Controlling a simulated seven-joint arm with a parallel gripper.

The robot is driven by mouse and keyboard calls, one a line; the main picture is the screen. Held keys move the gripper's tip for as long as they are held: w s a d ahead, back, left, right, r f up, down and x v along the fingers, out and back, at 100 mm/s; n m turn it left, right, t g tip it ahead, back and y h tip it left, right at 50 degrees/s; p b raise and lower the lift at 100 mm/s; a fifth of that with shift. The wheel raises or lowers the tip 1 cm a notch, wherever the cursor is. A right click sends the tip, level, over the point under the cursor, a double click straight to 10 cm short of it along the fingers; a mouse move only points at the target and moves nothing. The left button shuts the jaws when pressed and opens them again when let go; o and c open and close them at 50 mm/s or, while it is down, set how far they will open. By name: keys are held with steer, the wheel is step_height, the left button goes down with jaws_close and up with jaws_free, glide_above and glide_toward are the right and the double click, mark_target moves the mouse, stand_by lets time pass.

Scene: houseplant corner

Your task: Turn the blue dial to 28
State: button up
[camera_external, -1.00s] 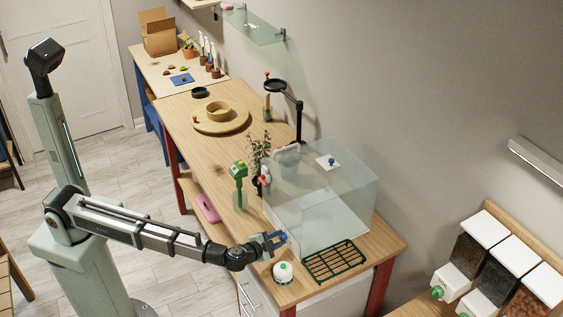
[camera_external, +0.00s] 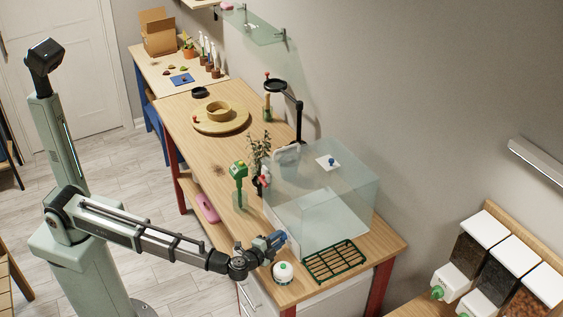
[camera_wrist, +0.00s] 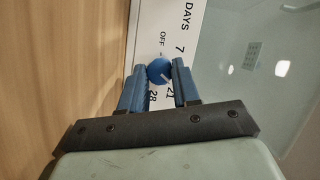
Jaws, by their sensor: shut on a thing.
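The blue dial (camera_wrist: 158,70) sits on a white panel (camera_wrist: 147,38) on the glass tank's side, marked DAYS, OFF, 7, 21 and 28. A short pale pointer line on the dial slants towards the lower right of the wrist view; its exact reading is unclear. My gripper (camera_wrist: 159,75) has its two blue fingers on either side of the dial and is shut on it. In the external view my gripper (camera_external: 279,238) is at the tank's near left corner, and the dial is hidden by the fingers.
The glass tank (camera_external: 330,190) stands just beyond my gripper. A green-topped tool (camera_external: 239,171) stands to the left.

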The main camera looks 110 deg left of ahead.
steer(key=o, duration=1)
steer(key=shift+o, duration=0.2)
steer(key=v, duration=1.3)
steer(key=shift+d, duration=0.35)
steer(key=shift+s+r, duration=0.1)
